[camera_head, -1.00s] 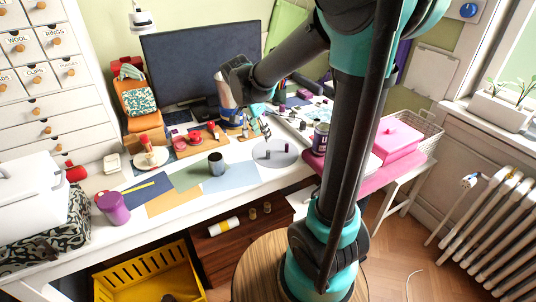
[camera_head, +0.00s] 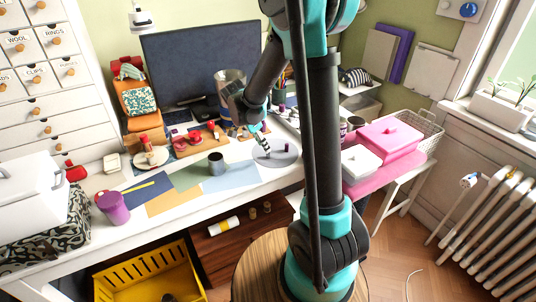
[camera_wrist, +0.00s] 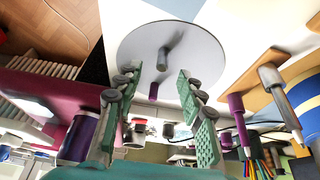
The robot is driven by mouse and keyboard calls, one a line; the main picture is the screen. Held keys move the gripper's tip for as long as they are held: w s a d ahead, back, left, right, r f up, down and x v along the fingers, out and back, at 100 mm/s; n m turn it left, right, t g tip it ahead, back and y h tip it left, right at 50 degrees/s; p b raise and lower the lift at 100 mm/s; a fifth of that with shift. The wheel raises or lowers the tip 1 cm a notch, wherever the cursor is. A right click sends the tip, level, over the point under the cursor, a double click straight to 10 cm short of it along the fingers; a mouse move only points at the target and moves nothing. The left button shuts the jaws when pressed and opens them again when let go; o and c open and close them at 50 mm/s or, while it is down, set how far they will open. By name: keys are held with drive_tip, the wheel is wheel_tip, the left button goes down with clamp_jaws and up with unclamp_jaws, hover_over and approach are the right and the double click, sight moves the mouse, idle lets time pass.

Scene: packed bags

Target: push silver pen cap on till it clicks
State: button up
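A small silver-grey cap (camera_wrist: 162,58) stands on a round grey disc (camera_wrist: 126,45) in the wrist view. A purple cap (camera_wrist: 153,92) stands near it on the disc; it also shows in the head view (camera_head: 287,147). My gripper (camera_wrist: 159,82) is open, its two green-padded fingers spread with nothing gripped between them. In the head view my gripper (camera_head: 266,148) points down over the disc (camera_head: 280,162) and hides the silver cap. At the right of the wrist view, a silver pen (camera_wrist: 271,79) and a purple pen (camera_wrist: 238,112) stand by a wooden holder (camera_wrist: 257,98).
A white box (camera_head: 361,162) and a pink box (camera_head: 390,136) are to the right. The monitor (camera_head: 200,62) stands behind. The disc's front side is clear.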

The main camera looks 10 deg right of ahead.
sight(268, 154)
drive_tip(key=shift+w+x, duration=0.15)
drive_tip(key=shift+x, duration=1.4)
drive_tip(key=shift+w+x, duration=0.15)
drive_tip(key=shift+x, duration=1.35)
drive_tip(key=shift+d, duration=0.1)
drive_tip(key=shift+c, duration=0.2)
drive_tip(key=c, duration=0.7)
